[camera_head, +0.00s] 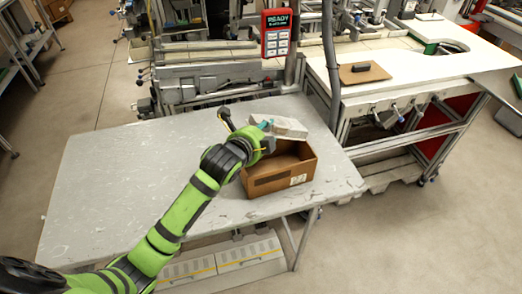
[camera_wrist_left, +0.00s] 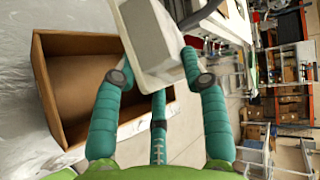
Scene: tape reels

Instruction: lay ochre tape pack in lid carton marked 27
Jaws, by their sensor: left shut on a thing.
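An open brown carton (camera_head: 302,172) with a small white label stands on the grey table. I cannot read a number on it. My left gripper (camera_head: 266,128) is shut on a pale grey-white block (camera_head: 287,127), held above the carton's far side. In the left wrist view the gripper's teal fingers (camera_wrist_left: 158,66) clasp the sides of the block (camera_wrist_left: 150,36), and the carton (camera_wrist_left: 45,85) lies below and to the left, its visible inside bare. I see no clearly ochre pack. My right gripper is out of view.
The grey table (camera_head: 115,185) is clear left of the carton. A red-framed READY panel (camera_head: 277,34) and a grey hose (camera_head: 328,60) stand behind. A brown board (camera_head: 362,73) with a black piece lies on the white machine bench at the right.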

